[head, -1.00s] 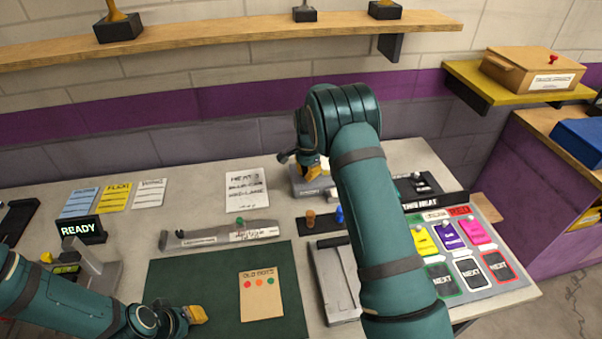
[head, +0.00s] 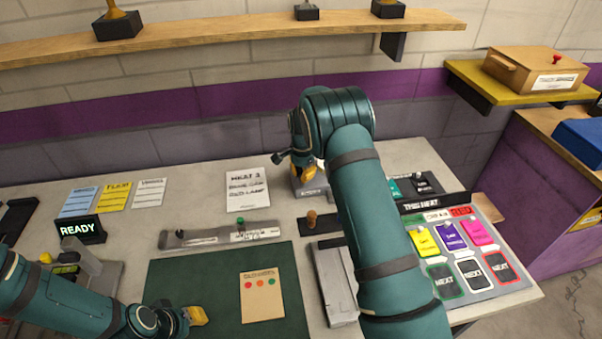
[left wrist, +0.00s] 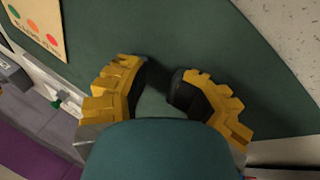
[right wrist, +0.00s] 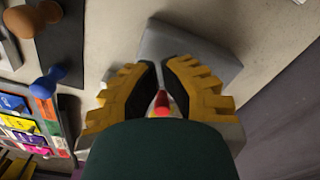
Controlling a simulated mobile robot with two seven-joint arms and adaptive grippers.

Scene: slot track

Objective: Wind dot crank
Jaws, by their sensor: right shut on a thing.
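A grey box with a red knob, which looks like the dot crank, stands at the back of the table. In the head view the grey box (head: 312,190) is mostly hidden by my right arm and gripper (head: 309,173). In the right wrist view the fingers of my right gripper (right wrist: 162,78) are closed around the red knob (right wrist: 161,104), with the grey box (right wrist: 190,42) beyond them. My left gripper (head: 196,316) is low over the green mat (head: 170,280). In the left wrist view its fingers (left wrist: 160,84) are apart, with nothing between them.
A grey slotted track (head: 205,237) lies behind the mat. A card with coloured dots (head: 262,296) lies on the mat. A heat board (head: 465,290) stands right.

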